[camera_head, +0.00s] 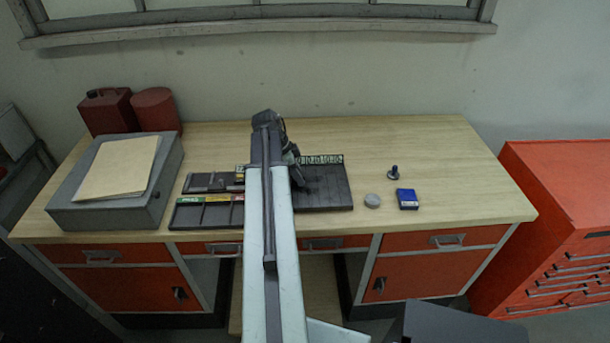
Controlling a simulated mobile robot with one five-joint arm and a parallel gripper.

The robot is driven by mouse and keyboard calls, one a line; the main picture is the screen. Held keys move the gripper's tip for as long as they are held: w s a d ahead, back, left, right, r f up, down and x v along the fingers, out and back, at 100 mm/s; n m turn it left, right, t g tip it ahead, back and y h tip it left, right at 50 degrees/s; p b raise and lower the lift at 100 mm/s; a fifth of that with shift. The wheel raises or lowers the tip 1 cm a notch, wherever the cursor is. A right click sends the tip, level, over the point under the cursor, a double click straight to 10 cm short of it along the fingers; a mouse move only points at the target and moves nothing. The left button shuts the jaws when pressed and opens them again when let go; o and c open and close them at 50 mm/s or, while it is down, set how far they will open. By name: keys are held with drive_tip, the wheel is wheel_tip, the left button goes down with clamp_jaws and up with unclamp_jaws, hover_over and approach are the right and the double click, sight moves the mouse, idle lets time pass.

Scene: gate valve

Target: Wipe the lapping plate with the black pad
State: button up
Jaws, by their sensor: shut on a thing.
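My arm reaches away over the workbench and bends down at its dark wrist. My gripper (297,178) is low over the left part of a dark, flat plate (332,190), which looks like the lapping plate. It is shut on a dark thing, apparently the black pad. The pad cannot be told apart from the gripper and plate, and my arm hides part of this area. I cannot tell whether the pad touches the plate. A row of pale green marked pieces (321,159) stands along the plate's back edge.
Left of my arm lie dark compartment trays (203,216). A grey block (75,204) with a tan folder (118,167) is farther left, before red containers (155,108). A grey disc (372,201), blue box (407,199) and dark knob (393,173) stand right. The bench's right end is clear.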

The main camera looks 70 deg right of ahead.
drive_tip(key=shift+w+a, duration=0.15)
drive_tip(key=shift+w, duration=0.05)
drive_tip(key=shift+r+p, duration=0.3)
drive_tip(key=shift+p, duration=0.1)
wheel_tip(320, 180, up, 5)
drive_tip(key=p, duration=0.5)
drive_tip(key=shift+r, duration=0.2)
wheel_tip(320, 180, up, 3)
drive_tip(key=p, duration=0.3)
drive_tip(key=shift+r+p, duration=0.15)
drive_tip(key=shift+p, duration=0.15)
drive_tip(key=shift+f, duration=0.2)
